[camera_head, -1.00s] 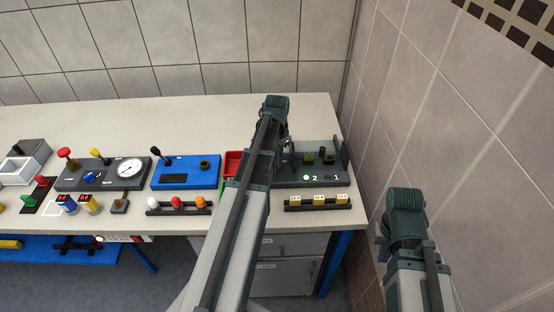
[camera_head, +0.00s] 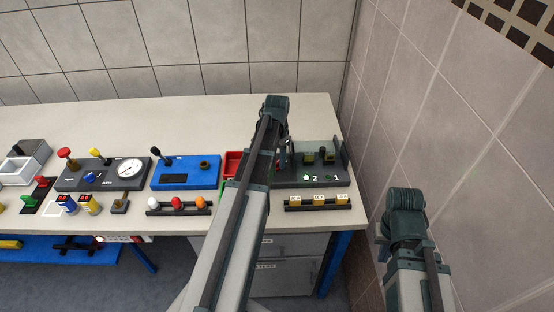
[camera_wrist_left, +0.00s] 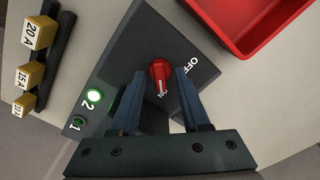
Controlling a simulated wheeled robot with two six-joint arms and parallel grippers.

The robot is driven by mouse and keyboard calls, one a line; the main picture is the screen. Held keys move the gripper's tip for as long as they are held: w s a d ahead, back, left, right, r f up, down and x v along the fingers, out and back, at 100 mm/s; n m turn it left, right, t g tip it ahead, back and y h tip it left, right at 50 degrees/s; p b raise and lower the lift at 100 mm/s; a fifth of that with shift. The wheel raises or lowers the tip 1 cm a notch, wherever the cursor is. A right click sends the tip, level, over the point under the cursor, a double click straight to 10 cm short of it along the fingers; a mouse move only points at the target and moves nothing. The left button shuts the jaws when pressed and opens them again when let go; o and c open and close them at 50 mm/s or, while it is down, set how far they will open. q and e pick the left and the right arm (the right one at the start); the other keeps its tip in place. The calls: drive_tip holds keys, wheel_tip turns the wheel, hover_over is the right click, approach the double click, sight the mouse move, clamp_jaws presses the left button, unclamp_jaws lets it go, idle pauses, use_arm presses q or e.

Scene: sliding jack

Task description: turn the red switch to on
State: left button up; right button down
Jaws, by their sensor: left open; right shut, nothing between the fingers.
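The red switch (camera_wrist_left: 160,73) is a rotary knob on a dark grey box (camera_wrist_left: 133,42), seen in the left wrist view.
Green lamp 2 (camera_wrist_left: 94,97) is lit; lamp 1 (camera_wrist_left: 78,122) looks dark. A red tray (camera_wrist_left: 247,22) lies close to the box. A rack of yellow fuses (camera_head: 318,201) stands in front. A blue box (camera_head: 186,172) is further left, and a tiled wall (camera_head: 450,130) bounds the right.

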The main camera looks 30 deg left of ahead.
sight(277, 162)
use_arm(q)
wheel_tip(277, 162, up, 14)
drive_tip(key=p, duration=1.3)
drive_tip(key=shift+p, duration=0.3)
drive_tip(key=shift+f, duration=0.15)
drive_tip(key=s+d+f+b, duration=0.3)
drive_tip(key=s+d, duration=0.2)
drive_tip(key=d, duration=0.5)
drive_tip(key=s+d+f+b, duration=0.3)
drive_tip(key=s+d, duration=0.3)
drive_tip(key=d, duration=0.4)
drive_tip(key=s+d+f+m+y+b, duration=0.1)
drive_tip(key=s+d+f+b, duration=0.1)
drive_tip(key=s+d, duration=0.4)
drive_tip(key=d+b, duration=0.1)
drive_tip(key=d, duration=0.3)
drive_tip(key=shift+f, duration=0.4)
drive_tip(key=shift+w+a, duration=0.1)
drive_tip(key=shift+a, duration=0.05)
